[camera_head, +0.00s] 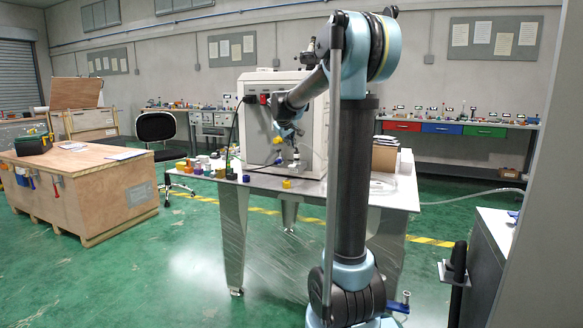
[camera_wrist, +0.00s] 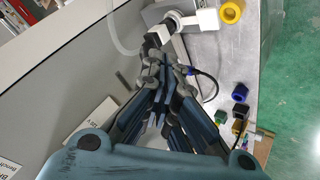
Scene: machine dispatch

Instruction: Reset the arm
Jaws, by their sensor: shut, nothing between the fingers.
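My arm rises in front of the metal table (camera_head: 385,195) in the head view and bends over toward the white machine (camera_head: 262,140). My gripper (camera_head: 296,160) hangs above the table, in front of the machine, and looks small there. In the wrist view my gripper (camera_wrist: 160,108) points away from the camera with its fingers together. Nothing shows between the fingers. A grey and white fitting (camera_wrist: 178,27) with a hose lies past the fingertips in the wrist view.
A yellow ring (camera_wrist: 231,11) and several small coloured parts (camera_wrist: 240,110) stand along the table edge. A wooden crate bench (camera_head: 90,190) and a black chair (camera_head: 157,128) are at left. A dark cabinet (camera_head: 485,265) is at right.

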